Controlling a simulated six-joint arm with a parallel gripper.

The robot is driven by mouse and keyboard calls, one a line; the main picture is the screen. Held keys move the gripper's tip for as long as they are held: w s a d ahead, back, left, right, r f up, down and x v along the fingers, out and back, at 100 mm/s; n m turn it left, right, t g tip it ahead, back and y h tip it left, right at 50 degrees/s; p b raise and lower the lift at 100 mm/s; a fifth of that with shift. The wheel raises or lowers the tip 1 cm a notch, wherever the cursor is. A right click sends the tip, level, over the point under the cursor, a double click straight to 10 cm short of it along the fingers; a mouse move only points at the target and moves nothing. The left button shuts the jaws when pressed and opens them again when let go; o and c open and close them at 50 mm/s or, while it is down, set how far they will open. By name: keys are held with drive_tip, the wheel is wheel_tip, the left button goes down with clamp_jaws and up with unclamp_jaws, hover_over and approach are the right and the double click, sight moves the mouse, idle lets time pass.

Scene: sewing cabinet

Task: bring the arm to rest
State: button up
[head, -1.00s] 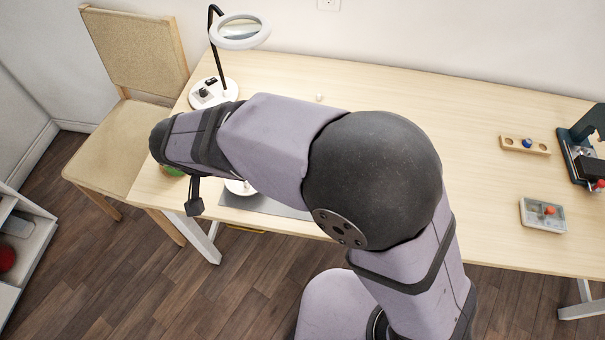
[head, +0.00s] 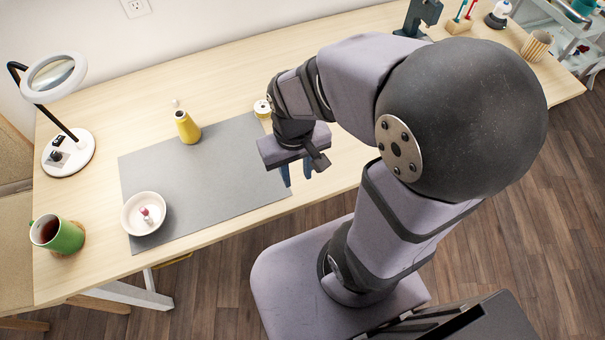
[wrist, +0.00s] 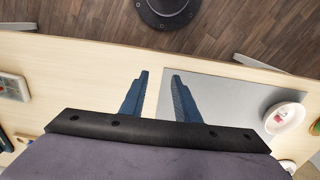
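My gripper (head: 298,178) hangs over the right front part of the grey mat (head: 215,178), near the table's front edge. In the wrist view my gripper (wrist: 159,77) shows two blue fingers apart with nothing between them. It is above the table (wrist: 75,65) and the mat's edge, and touches nothing that I can see. My arm bends across the right half of the head view and hides part of the table behind it.
A green mug (head: 66,236) and magnifier lamp (head: 68,153) stand left. The table's back middle is clear.

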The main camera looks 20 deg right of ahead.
drive_tip(key=shift+s+d+f, duration=0.15)
drive_tip(key=shift+s+d, duration=0.5)
drive_tip(key=shift+s, duration=0.1)
wheel_tip(320, 180, up, 5)
drive_tip(key=p, duration=0.4)
drive_tip(key=shift+f+p, duration=0.15)
drive_tip(key=shift+p, duration=0.2)
idle(0.3)
